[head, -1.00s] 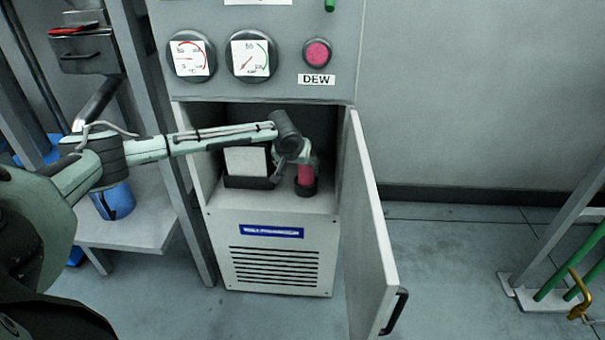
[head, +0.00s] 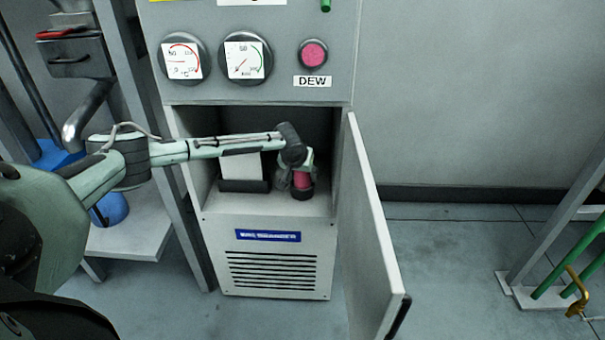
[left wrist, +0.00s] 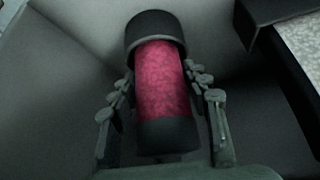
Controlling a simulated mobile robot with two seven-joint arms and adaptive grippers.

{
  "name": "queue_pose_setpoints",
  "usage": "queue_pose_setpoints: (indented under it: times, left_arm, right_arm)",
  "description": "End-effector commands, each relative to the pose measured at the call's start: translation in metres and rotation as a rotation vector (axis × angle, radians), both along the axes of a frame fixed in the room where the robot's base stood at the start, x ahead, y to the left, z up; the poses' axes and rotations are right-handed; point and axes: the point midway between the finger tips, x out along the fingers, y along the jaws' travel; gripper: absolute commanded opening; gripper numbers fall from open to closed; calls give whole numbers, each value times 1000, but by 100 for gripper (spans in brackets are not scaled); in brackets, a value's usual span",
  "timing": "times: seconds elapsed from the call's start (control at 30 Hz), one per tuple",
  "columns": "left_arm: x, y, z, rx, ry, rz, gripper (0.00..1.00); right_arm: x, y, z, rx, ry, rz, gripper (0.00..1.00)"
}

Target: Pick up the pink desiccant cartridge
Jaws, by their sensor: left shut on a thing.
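The pink desiccant cartridge (head: 302,181) stands in the open cabinet compartment, near its right side. In the left wrist view the cartridge (left wrist: 162,80) has a pink body with black ends. My left gripper (head: 300,172) reaches into the compartment from the left and is shut on the cartridge. In the left wrist view the fingers of my left gripper (left wrist: 163,112) lie on both sides of the pink body. The head view cannot show whether the cartridge's black lower end is seated or lifted. My right gripper is not in view.
A white block in a black holder (head: 243,186) stands left of the cartridge. The cabinet door (head: 366,240) hangs open at the right. Gauges and a pink DEW indicator (head: 313,54) are on the panel above. A grey shelf (head: 140,235) stands at the left.

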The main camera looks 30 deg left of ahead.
Motion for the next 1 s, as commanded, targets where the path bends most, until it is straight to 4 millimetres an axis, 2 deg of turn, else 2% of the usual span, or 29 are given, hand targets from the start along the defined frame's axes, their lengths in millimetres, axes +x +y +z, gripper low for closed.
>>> queue_pose_setpoints:
  times: [0.03, 0.2, 0.57, 0.83, 0.87, 1.0]
  left_arm:
    - [0, 0, 0, 1, 0, 1, 28]
    - [0, 0, 0, 1, 0, 1, 7]
    - [1, 1, 6, 0, -2, 1, 6]
    - [1, 0, 41, -2, -6, 0, 6]
    - [0, 1, 46, -1, -3, 1, 6]
    - [-27, 8, 58, 4, -1, -1, 6]
  right_arm:
    - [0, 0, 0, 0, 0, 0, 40]
    - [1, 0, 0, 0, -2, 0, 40]
    - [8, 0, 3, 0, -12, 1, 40]
    - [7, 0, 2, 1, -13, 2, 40]
    - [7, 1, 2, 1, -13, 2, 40]
    - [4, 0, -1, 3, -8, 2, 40]
